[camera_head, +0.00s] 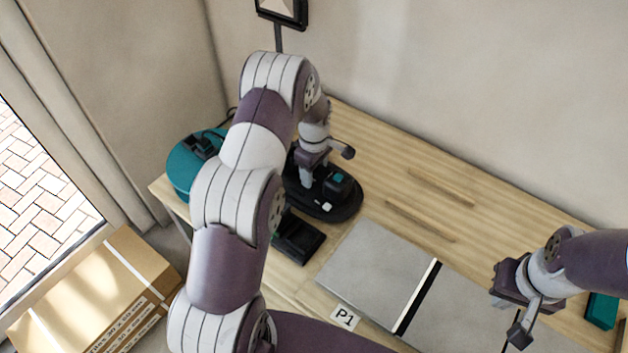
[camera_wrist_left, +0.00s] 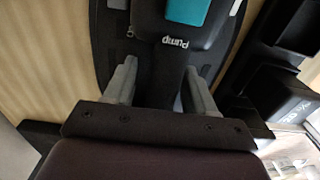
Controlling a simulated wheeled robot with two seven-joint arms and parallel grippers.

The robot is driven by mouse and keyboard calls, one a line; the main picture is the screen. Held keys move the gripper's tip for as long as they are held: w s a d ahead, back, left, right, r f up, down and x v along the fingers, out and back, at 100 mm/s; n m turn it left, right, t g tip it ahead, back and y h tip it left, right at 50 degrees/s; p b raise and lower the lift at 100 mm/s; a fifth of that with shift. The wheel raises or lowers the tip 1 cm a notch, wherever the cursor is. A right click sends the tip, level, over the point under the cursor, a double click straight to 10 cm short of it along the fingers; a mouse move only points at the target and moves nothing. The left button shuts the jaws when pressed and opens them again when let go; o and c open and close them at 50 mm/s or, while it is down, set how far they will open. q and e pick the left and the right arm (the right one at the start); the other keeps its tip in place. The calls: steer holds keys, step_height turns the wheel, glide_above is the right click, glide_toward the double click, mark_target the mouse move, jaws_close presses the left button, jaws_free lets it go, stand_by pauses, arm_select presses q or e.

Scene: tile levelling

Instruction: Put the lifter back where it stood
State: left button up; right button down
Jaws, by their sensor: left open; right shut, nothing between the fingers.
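The lifter (camera_head: 338,186) is a dark device with a teal patch, on an oval black base on the wooden bench, beyond the tiles. In the left wrist view its body, marked "Pump" (camera_wrist_left: 175,42), lies in front of my fingers. My left gripper (camera_head: 312,172) is at the lifter. Its two grey fingers (camera_wrist_left: 161,88) are apart, on either side of the dark narrow part, with gaps visible. My own arm hides part of the lifter's left side in the head view. My right gripper (camera_head: 517,308) is shut and empty above the bench at the right.
Two grey tiles (camera_head: 375,268) lie on the bench with a dark gap between them and a P1 label (camera_head: 344,317) in front. A black tray (camera_head: 298,238) is beside the lifter. A teal round container (camera_head: 183,172) is at the left, a cardboard box (camera_head: 95,290) lower left.

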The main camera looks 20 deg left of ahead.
arm_select(q)
steer(key=shift+f, duration=0.1)
jaws_close()
stand_by(0.4)
